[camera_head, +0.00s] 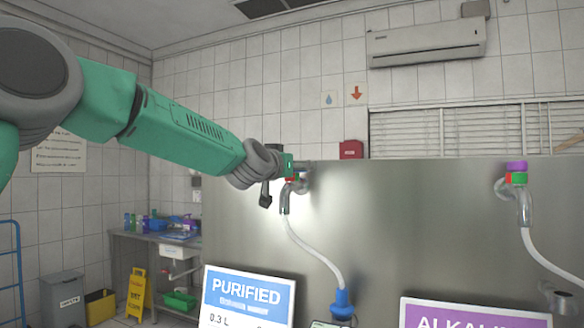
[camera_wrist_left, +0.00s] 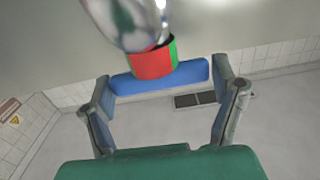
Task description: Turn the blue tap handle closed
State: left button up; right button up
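The blue tap handle (camera_wrist_left: 160,77) is a bar that lies crosswise in the left wrist view, beside a red and green collar (camera_wrist_left: 152,62) on the shiny metal tap (camera_wrist_left: 125,22). My left gripper (camera_wrist_left: 162,84) is open, with one finger near each end of the bar. I cannot tell whether either finger touches it. In the head view my left gripper (camera_head: 283,178) is at the top of the left tap (camera_head: 286,198), above the purified sign, and the arm hides most of the handle. My right gripper is not in view.
A second tap with a purple handle (camera_head: 517,166) stands at the right. White hoses (camera_head: 318,252) run down from the taps along the steel panel (camera_head: 400,220). A purified sign (camera_head: 248,298) and an alkaline sign (camera_head: 470,312) stand below. A side bench (camera_head: 150,237) is at the left.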

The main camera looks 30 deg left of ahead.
pick_arm(q)
jog(key=shift+o, duration=0.7)
jog(key=shift+w+a+f, duration=0.1)
jog(key=shift+w+f, duration=0.1)
jog(key=shift+w, duration=0.1)
jog(key=shift+s+r, duration=0.1)
jog(key=shift+s, duration=0.35)
jog(key=s, duration=0.6)
jog(key=shift+s+d+f, duration=0.2)
jog(key=shift+d, duration=0.05)
